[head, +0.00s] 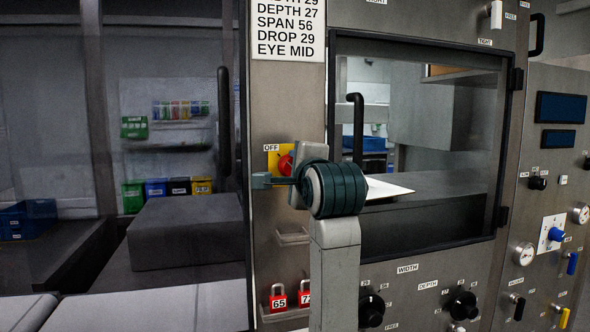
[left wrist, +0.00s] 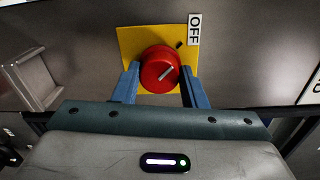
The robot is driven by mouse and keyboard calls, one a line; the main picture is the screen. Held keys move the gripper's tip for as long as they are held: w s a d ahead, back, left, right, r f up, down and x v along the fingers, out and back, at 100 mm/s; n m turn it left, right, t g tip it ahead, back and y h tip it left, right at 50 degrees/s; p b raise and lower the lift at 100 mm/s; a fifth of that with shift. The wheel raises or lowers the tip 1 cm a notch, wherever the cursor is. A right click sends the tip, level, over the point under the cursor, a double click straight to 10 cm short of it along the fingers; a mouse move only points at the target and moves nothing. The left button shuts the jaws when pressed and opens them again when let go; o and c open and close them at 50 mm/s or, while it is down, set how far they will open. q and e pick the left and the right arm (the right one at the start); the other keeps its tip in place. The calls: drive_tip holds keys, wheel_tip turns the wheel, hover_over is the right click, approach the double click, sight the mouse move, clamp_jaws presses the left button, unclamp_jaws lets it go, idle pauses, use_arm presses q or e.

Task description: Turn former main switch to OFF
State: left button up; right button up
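The former main switch is a round red knob (left wrist: 160,69) on a yellow plate (left wrist: 128,42), with a white mark pointing up and right in the left wrist view. The OFF label (left wrist: 194,28) is above and right of the knob there, and the mark does not point straight at it. A small black spot lies between knob and label. My left gripper (left wrist: 160,78) is open, one blue finger on each side of the knob, with narrow gaps showing. In the head view the red knob (head: 286,163) is partly hidden by my left gripper (head: 272,182). My right gripper is out of view.
Red padlocks (head: 278,298) hang below the switch. A framed window (head: 425,215) with a black handle (head: 357,125) is to the right. Black knobs (head: 372,308) are below it. A small bracket (left wrist: 34,78) sticks out left of the plate in the left wrist view.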

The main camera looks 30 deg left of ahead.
use_arm(q)
drive_tip(key=o, duration=0.4)
drive_tip(key=shift+w, duration=0.1)
drive_tip(key=b+v, duration=1)
drive_tip(key=b, duration=0.1)
drive_tip(key=shift+s+d, duration=0.2)
drive_tip(key=shift+s, duration=0.1)
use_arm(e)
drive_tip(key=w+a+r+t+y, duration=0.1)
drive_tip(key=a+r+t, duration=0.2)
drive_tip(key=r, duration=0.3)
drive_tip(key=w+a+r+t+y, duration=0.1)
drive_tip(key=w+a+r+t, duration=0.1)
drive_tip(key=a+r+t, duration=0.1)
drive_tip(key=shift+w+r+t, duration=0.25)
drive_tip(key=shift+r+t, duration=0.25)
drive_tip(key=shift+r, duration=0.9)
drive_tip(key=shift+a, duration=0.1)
